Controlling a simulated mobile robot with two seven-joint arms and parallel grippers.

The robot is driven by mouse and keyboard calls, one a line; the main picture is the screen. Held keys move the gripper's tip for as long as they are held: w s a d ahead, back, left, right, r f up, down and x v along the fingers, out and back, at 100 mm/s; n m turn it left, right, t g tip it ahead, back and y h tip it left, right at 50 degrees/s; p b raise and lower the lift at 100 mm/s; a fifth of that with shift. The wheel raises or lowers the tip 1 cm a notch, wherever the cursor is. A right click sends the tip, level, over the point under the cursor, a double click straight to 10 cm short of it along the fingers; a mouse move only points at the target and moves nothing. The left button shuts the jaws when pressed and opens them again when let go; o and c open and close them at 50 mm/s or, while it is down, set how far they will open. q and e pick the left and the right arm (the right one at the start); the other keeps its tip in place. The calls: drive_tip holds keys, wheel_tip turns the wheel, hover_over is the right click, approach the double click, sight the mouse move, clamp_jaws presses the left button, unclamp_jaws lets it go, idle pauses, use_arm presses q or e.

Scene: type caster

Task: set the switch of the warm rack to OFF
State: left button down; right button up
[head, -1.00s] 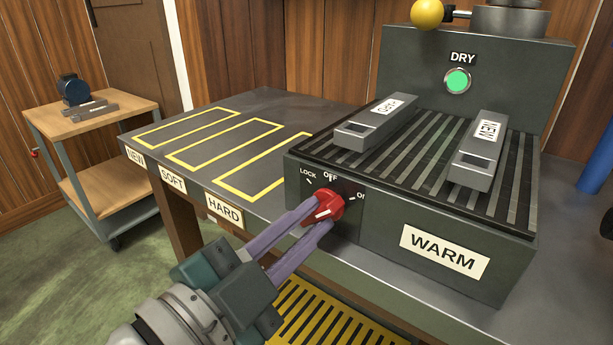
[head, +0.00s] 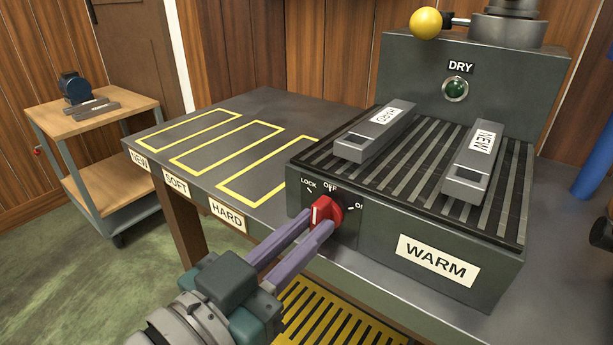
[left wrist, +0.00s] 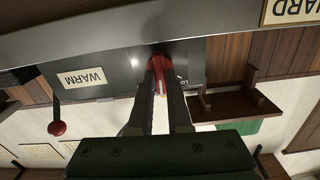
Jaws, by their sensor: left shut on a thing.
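The warm rack (head: 375,235) is a dark grey box with a slatted top and a WARM label. Its red switch knob (head: 327,211) sits on the front left, among the marks LOCK, OFF and ON. The knob's white pointer line stands roughly upright, turned away from ON; the fingers and the angle keep me from telling its exact alignment with OFF. My left gripper (head: 314,228) is shut on the red knob. In the left wrist view the knob (left wrist: 158,62) shows between the fingertips. My right gripper is not in view.
Two grey bars (head: 374,132) (head: 473,162) with labels lie on the rack. The DRY lamp (head: 455,89) behind is dark green, unlit. A table with yellow outlines (head: 215,140) is at the left, a wooden cart (head: 95,112) beyond, and a yellow grate (head: 330,315) below.

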use_arm(q)
drive_tip(key=shift+n, duration=0.3)
drive_tip(key=c, duration=0.9)
unclamp_jaws()
drive_tip(key=shift+o, duration=0.2)
drive_tip(key=shift+s+a, duration=0.25)
drive_tip(key=shift+s, duration=0.05)
drive_tip(key=p+v, duration=0.2)
drive_tip(key=v, duration=0.7)
drive_tip(key=shift+s, duration=0.1)
